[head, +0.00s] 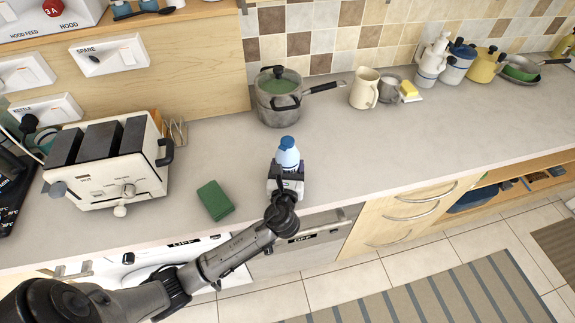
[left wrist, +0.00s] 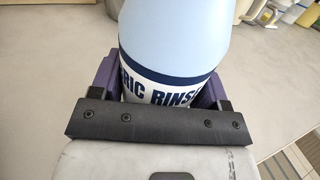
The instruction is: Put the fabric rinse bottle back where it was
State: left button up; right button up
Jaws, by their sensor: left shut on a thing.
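The fabric rinse bottle (head: 288,156) is light blue with a blue cap and stands upright over the front part of the grey counter (head: 235,165). The left wrist view shows its body (left wrist: 170,45) close up, with "RIC RINSE" readable on a white and navy label. My left gripper (head: 286,180) is shut on the bottle's lower part, with a purple finger on each side of it in the left wrist view (left wrist: 160,85). The bottle's base is hidden by the gripper, so I cannot tell whether it touches the counter. My right gripper is not in view.
A green sponge (head: 215,200) lies left of the bottle, with a white toaster (head: 110,165) beyond it. A grey pot (head: 279,98) stands behind. A cream jug (head: 364,88) and several canisters stand back right. The counter right of the bottle is clear.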

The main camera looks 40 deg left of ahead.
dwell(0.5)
pick_arm(q)
jog(key=shift+f, duration=0.3)
jog(key=o, duration=1.1)
jog(key=shift+o, duration=1.4)
jog(key=shift+f, duration=0.1)
jog(key=b+v, duration=0.2)
jog(key=v, duration=1.1)
jog(key=shift+s+d, duration=0.2)
jog(key=shift+s, duration=0.15)
